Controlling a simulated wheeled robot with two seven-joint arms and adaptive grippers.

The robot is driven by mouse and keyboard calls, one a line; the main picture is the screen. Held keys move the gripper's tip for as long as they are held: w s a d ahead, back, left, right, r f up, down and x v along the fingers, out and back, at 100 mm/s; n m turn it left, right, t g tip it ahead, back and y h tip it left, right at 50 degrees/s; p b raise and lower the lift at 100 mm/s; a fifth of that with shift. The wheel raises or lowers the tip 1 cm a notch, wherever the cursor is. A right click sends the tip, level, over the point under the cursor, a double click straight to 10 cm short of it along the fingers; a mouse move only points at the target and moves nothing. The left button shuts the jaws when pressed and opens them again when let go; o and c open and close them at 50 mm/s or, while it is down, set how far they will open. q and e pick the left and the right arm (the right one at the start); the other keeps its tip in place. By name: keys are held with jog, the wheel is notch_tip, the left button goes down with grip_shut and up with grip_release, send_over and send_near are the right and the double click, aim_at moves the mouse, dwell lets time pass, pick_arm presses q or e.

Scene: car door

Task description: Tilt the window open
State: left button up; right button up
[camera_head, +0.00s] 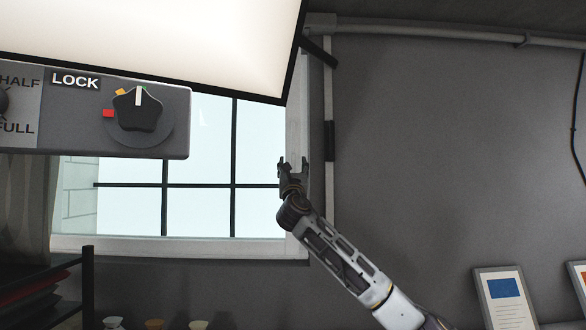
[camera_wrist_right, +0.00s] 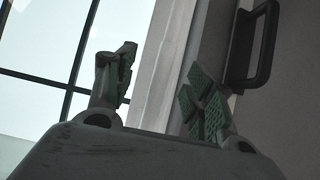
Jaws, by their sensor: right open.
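The window (camera_head: 200,140) has pale panes, dark bars and a whitish frame, and is partly covered by things in front of it. In the right wrist view its panes and bars (camera_wrist_right: 45,60) show at the left. A dark handle (camera_head: 329,142) sits at the right side of the window frame. It also shows as a dark loop (camera_wrist_right: 265,45) at the upper right of the right wrist view. My right gripper (camera_head: 293,163) is open and empty in front of the window's right frame, left of the handle. The handle is outside its fingers. My left gripper is not in view.
A control box (camera_head: 60,135) with a LOCK dial (camera_head: 139,109) and a bright panel (camera_head: 150,35) hang in front of the window's upper left. A dark shelf (camera_head: 86,285) stands at lower left. A framed picture (camera_head: 505,298) leans at lower right.

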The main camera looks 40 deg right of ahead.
jog(key=shift+s, duration=0.1)
jog(key=shift+s+a+b, duration=0.2)
jog(key=shift+s+a, duration=1.05)
jog(key=shift+s, duration=0.2)
jog(key=shift+s+a+b, duration=0.2)
jog(key=shift+s+a, duration=1.05)
jog(key=shift+s, duration=0.2)
